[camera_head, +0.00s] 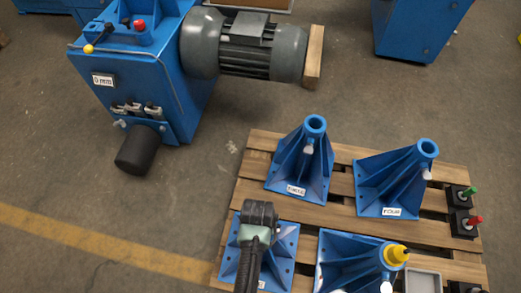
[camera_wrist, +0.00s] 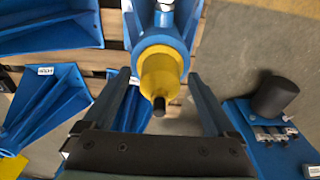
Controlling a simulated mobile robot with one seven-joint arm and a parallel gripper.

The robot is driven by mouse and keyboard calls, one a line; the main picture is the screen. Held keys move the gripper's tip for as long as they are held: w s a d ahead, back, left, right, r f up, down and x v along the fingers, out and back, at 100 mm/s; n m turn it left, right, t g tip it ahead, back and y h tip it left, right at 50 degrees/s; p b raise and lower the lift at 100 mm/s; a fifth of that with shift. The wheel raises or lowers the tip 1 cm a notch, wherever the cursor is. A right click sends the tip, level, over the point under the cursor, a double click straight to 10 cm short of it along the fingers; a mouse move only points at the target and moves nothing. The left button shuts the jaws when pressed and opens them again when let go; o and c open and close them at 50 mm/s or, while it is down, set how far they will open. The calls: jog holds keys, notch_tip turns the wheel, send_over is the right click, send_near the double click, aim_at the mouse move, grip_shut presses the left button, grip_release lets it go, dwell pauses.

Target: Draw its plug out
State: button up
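In the wrist view a yellow plug (camera_wrist: 160,72) with a dark tip sits in the round mouth of a blue stand's tube (camera_wrist: 168,42). My gripper (camera_wrist: 162,86) is open, with one finger on each side of the plug; gaps show between fingers and plug. In the head view my gripper (camera_head: 260,213) is over the lower-left blue stand (camera_head: 288,243) on the pallet and hides its top and that plug. Another yellow plug (camera_head: 397,254) sits on the stand (camera_head: 345,256) to its right.
Stands labelled THREE (camera_head: 288,180) and FOUR (camera_head: 385,187) stand behind on the wooden pallet (camera_head: 262,150). Black blocks with a green knob (camera_head: 470,191) and a red knob (camera_head: 474,220) are at the right. A blue machine (camera_head: 125,65) with a grey motor (camera_head: 245,46) stands beyond open floor.

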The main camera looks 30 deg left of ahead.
grip_shut()
jog(key=shift+r+p, duration=4.55)
jog(key=shift+p, duration=0.15)
